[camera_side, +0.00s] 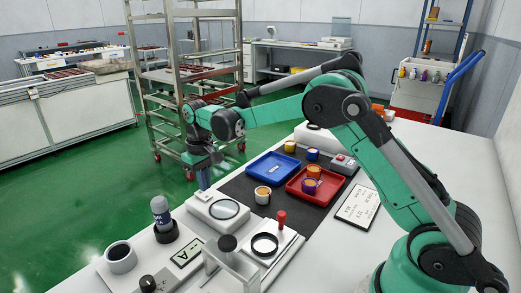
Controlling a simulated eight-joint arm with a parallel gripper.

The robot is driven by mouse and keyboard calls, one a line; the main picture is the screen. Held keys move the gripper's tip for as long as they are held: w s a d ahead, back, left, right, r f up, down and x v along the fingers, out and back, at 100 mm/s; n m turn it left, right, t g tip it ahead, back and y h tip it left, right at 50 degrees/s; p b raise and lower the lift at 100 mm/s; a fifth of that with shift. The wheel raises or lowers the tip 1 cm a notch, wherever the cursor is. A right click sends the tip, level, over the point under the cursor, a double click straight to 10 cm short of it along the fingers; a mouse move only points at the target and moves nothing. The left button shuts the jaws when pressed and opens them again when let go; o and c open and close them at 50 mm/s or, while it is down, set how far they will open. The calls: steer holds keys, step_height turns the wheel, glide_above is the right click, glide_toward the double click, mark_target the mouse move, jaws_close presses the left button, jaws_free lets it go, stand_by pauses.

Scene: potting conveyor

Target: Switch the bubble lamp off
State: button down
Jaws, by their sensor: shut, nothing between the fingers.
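I cannot tell for certain which thing is the bubble lamp. My gripper (204,188) points straight down with its fingers shut and empty. It is at the back left edge of a low white unit with a dark-ringed round disc (224,209). A small pale block (205,196) on that unit is right under my fingertips; whether they touch it is too small to tell. No lit glow is clear on the unit. A small box with a red button (343,160) stands farther right, behind the red tray.
A blue tray (252,169) and a red tray (291,188) with cups lie on a dark mat. Nearby are a red-handled ring unit (265,244), a grey bottle (161,209) in a black holder, a knob (148,284) and a sign (358,206).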

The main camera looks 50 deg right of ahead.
mark_target(207, 197)
steer(key=shift+r, duration=2.5)
steer(key=s+a+r+t, duration=0.1)
steer(key=s+r+t, duration=0.2)
steer(key=s+r, duration=0.4)
steer(key=s+a+f+t, duration=0.1)
steer(key=s+f+t, duration=0.3)
steer(key=s, duration=0.7)
